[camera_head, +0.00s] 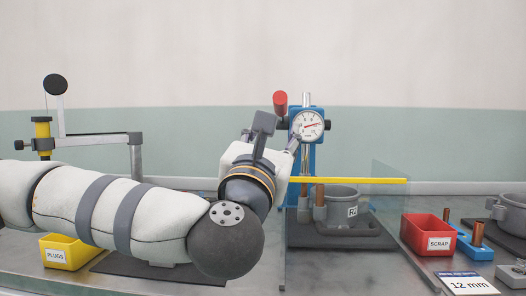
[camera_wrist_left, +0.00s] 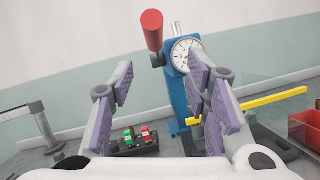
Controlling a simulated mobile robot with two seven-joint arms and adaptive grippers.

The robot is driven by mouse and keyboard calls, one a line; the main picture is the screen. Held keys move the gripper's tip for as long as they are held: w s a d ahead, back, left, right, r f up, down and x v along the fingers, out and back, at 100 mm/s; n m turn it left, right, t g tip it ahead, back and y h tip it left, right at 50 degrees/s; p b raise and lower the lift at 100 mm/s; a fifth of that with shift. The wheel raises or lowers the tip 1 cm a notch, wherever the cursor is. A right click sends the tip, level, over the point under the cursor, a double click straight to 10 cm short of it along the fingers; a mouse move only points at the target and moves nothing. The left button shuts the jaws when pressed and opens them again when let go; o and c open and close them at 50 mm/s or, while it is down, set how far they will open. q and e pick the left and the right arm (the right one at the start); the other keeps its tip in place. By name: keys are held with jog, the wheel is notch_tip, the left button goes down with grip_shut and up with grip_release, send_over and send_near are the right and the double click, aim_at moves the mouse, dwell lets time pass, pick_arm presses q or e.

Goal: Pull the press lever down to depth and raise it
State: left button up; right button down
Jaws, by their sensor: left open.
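The blue press (camera_head: 302,158) stands at the middle of the bench, with a round white dial gauge (camera_head: 308,124) and a red needle at its head. The lever's red grip (camera_head: 280,102) stands up at the left of the gauge; the red grip (camera_wrist_left: 152,30) also shows in the left wrist view, above and beyond the gap between my fingers. My left gripper (camera_head: 270,139) is just below and in front of the red grip. Its purple-padded fingers (camera_wrist_left: 163,82) are wide apart with nothing between them. My right gripper is not in view.
A yellow bar (camera_head: 350,180) and clear panel (camera_head: 390,190) stand before the press. A grey housing (camera_head: 343,205) sits at its base. A red SCRAP bin (camera_head: 428,236) is at right, a yellow PLUGS bin (camera_head: 66,252) at left. A stand with a black disc (camera_head: 56,85) is at far left.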

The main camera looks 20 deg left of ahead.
aim_at(279, 108)
pick_arm(q)
jog(key=shift+n+y, duration=0.3)
jog(key=shift+n, duration=0.2)
jog(key=x, duration=0.3)
jog(key=r+p+x, duration=0.1)
jog(key=x, duration=0.3)
jog(key=p+x, duration=0.1)
jog(key=x, duration=0.3)
jog(key=shift+s+r, duration=0.25)
jog(key=shift+r, duration=0.1)
jog(key=shift+w+a+r, duration=0.1)
jog(key=shift+w+a, duration=0.05)
jog(key=shift+w, duration=0.4)
grip_shut()
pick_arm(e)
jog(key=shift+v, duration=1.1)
